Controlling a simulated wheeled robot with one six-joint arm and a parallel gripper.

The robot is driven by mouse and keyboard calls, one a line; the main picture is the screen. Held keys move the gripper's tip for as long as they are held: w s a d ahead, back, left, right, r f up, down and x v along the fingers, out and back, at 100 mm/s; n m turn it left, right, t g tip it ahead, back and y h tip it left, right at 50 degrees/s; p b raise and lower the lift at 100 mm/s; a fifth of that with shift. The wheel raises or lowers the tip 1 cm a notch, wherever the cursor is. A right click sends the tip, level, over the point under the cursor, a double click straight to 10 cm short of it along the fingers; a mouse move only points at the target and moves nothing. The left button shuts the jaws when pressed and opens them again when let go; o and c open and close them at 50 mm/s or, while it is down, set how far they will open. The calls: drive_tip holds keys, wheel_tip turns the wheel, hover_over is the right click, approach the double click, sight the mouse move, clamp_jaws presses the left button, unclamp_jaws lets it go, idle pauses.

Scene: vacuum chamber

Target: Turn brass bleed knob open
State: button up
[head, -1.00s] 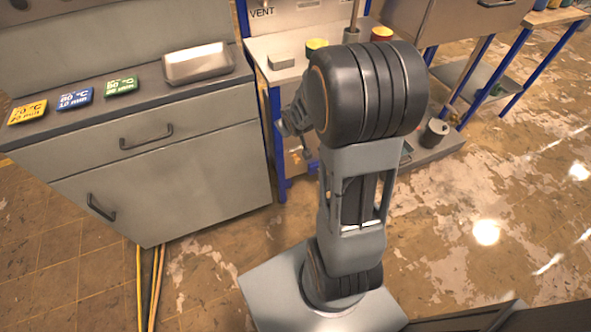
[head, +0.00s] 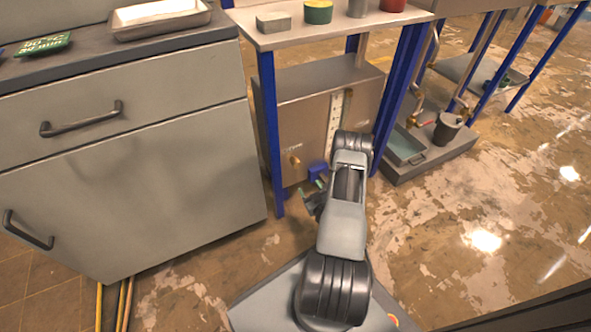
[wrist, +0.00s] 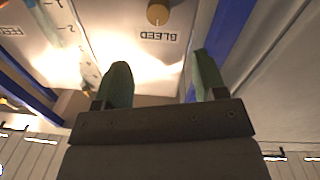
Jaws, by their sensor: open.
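The brass bleed knob (wrist: 158,13) is at the top of the wrist view, on a pale panel with the word BLEED beside it, upside down. It also shows in the head view (head: 294,161) as a small brass spot low on the cabinet (head: 310,112) under the bench. My gripper (wrist: 157,72) is open and empty, with its two green fingers apart. The knob lies beyond the fingertips, between their lines, and is not touched. In the head view my gripper (head: 318,187) is low in front of the cabinet, right of the knob.
Blue bench legs (head: 268,135) stand on either side of the cabinet. A grey drawer unit (head: 130,150) is close on the left. A gauge strip (head: 338,118) is on the panel. A tray (head: 405,146) and pot (head: 447,128) sit at right; open floor lies beyond.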

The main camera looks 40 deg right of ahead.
sight(297, 166)
drive_tip(key=b+x, duration=0.4)
drive_tip(key=x, duration=0.9)
drive_tip(key=shift+d, duration=0.1)
drive_tip(key=shift+s, duration=0.1)
drive_tip(key=shift+c, duration=0.2)
drive_tip(key=c, duration=0.9)
